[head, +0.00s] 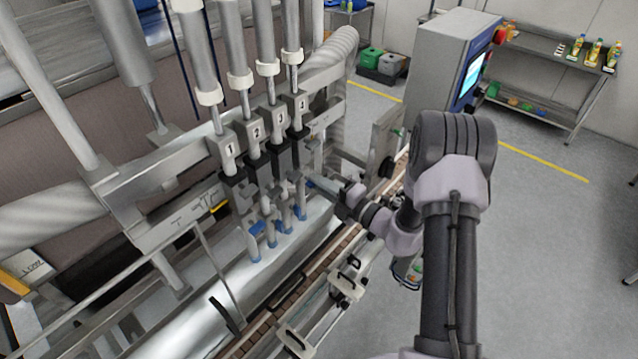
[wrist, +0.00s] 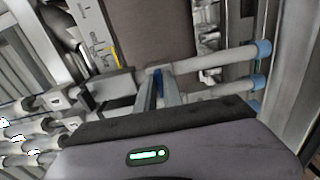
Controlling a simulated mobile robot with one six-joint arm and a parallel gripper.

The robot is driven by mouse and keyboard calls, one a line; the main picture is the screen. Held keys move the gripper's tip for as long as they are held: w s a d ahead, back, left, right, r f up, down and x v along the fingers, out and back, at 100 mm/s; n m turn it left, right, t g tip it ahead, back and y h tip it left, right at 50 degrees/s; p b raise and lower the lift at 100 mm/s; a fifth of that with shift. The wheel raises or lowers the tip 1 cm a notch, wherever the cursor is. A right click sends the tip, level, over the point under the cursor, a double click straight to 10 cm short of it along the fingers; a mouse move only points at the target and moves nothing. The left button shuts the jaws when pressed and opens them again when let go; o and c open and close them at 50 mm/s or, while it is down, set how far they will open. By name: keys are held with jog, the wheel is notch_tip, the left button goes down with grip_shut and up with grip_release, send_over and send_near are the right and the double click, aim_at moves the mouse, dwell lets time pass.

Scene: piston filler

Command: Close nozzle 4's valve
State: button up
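Nozzle 4 (head: 299,198) is the rightmost of the row in the head view, a grey tube with a blue tip below the block marked 4. My gripper (head: 312,183) reaches in from the right at the upper part of nozzle 4. Its fingertips are small and partly hidden there. In the wrist view, the two grey fingers of my gripper (wrist: 157,82) point up the picture, close together. A narrow blue piece (wrist: 158,84), which looks like a valve handle, shows between them. I cannot tell whether the fingers press on it. Blue-tipped nozzle tubes lie sideways at the right.
Nozzle 1 (head: 253,243), nozzle 2 (head: 270,234) and nozzle 3 (head: 286,220) hang close beside nozzle 4. A conveyor (head: 290,300) with rails runs below. A control cabinet (head: 440,75) stands behind my arm. Open floor lies to the right.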

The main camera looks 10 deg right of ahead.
jog(key=o, duration=0.3)
jog(key=shift+d, duration=0.1)
jog(key=b+v, duration=0.4)
jog(key=v, duration=1.3)
jog(key=shift+s, duration=0.15)
